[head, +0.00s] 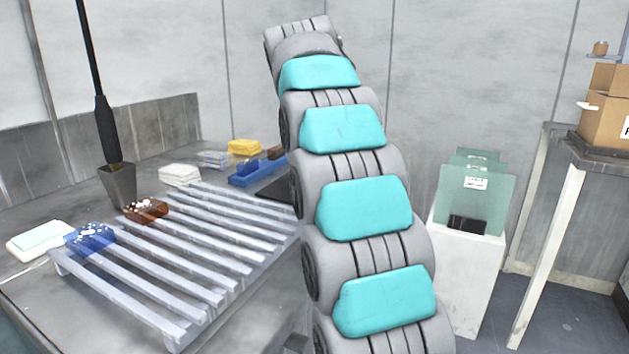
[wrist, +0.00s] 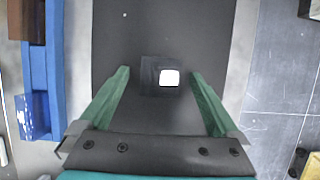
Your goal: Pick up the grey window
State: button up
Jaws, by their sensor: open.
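The grey window is most likely the small dark grey square plate (wrist: 150,77) lying flat on a black mat (wrist: 160,25) in the wrist view. A bright white patch, perhaps a reflection, covers its right part. My gripper (wrist: 160,73) is open, its two green fingers apart on the left and right of the plate in the picture, with nothing held. I cannot tell how high the fingers are above the mat. In the head view, my arm hides the gripper and the plate; only a dark edge of the mat (head: 277,190) shows.
In the head view, a slatted grey rack (head: 185,262) holds blue and brown pieces. A yellow stack (head: 245,147) and white cloths (head: 180,175) lie behind it.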

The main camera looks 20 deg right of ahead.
grip_shut()
dwell(0.8)
jog(key=shift+r, duration=0.2)
